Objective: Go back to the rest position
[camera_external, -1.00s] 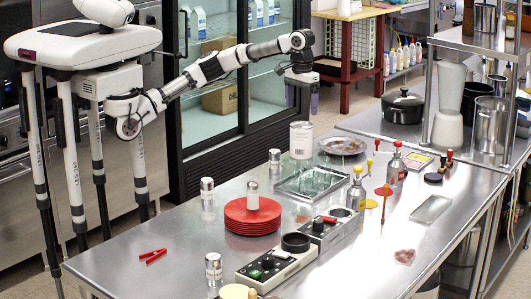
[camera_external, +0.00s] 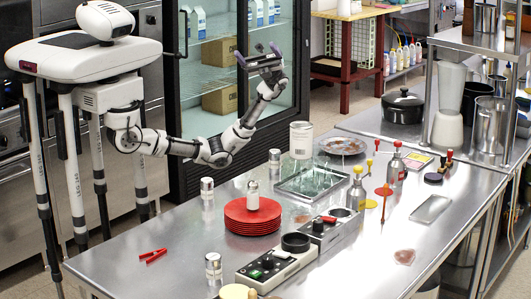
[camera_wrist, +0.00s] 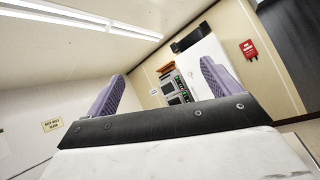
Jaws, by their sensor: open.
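My gripper (camera_external: 259,55) is raised high above the far left side of the steel table (camera_external: 190,237), in front of the glass-door fridge, with its fingers pointing up. In the wrist view my gripper (camera_wrist: 163,90) shows two purple fingers spread wide apart with nothing between them. My arm bends low from its shoulder and then rises to the wrist. Nothing touches the gripper.
The table holds a stack of red plates (camera_external: 252,222) with a shaker (camera_external: 252,195) on top, a glass tray (camera_external: 312,181), a white can (camera_external: 301,140), bottles and a black-and-white appliance (camera_external: 277,268). The table's left front is mostly clear, apart from red tongs (camera_external: 153,256).

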